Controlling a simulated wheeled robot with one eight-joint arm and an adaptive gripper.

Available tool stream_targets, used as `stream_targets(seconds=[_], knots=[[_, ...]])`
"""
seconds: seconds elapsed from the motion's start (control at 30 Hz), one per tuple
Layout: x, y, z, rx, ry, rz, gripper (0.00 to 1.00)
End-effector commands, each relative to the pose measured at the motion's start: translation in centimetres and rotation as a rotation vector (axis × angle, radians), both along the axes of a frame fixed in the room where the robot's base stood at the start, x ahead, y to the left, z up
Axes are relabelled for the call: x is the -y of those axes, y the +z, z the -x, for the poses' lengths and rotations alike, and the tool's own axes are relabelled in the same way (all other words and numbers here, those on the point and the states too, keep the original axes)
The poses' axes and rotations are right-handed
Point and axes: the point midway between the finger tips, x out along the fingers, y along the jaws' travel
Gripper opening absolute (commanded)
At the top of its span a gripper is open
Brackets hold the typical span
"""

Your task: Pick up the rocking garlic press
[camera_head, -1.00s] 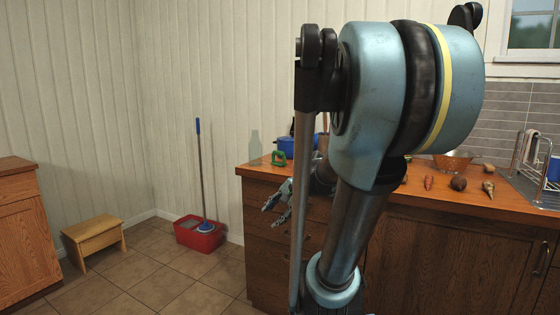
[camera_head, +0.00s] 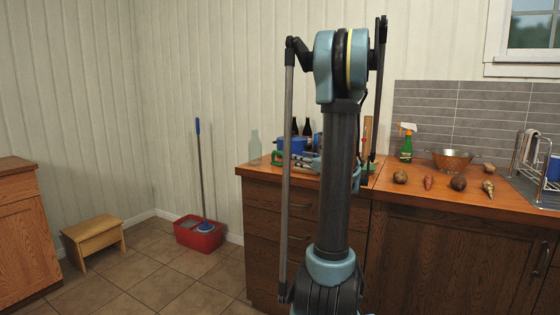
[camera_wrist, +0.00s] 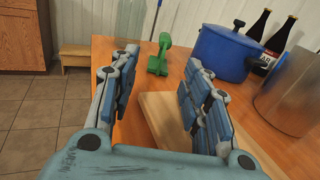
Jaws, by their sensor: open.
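A green tool (camera_wrist: 160,55), which looks like the rocking garlic press, lies on the wooden counter in the wrist view. My gripper (camera_wrist: 158,76) is open, its two fingers spread on either side of the view, with the tool beyond the fingertips and between them. Nothing is held. In the head view, a green bit of the tool (camera_head: 277,158) shows near the counter's left end, left of the blue pot. My gripper (camera_head: 303,162) is there beside it, partly hidden by my arm.
A wooden board (camera_wrist: 168,122) lies under the right finger. A blue pot (camera_wrist: 222,52), two dark bottles (camera_wrist: 278,40) and a metal pot (camera_wrist: 292,95) stand to the right.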

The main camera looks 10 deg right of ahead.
Motion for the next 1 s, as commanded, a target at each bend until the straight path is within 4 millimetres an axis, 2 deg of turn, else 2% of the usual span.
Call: stream_targets(seconds=[0.17,0.7,0.83,1.0], knots=[[0.4,0.2,-1.1,-0.001,-0.012,-0.044,0.43],[-4.5,0.2,-8.7,-0.002,-0.009,-0.041,0.43],[-5.3,0.2,-10.1,-0.002,-0.010,-0.041,0.43],[-5.7,0.2,-10.8,-0.001,-0.012,-0.040,0.43]])
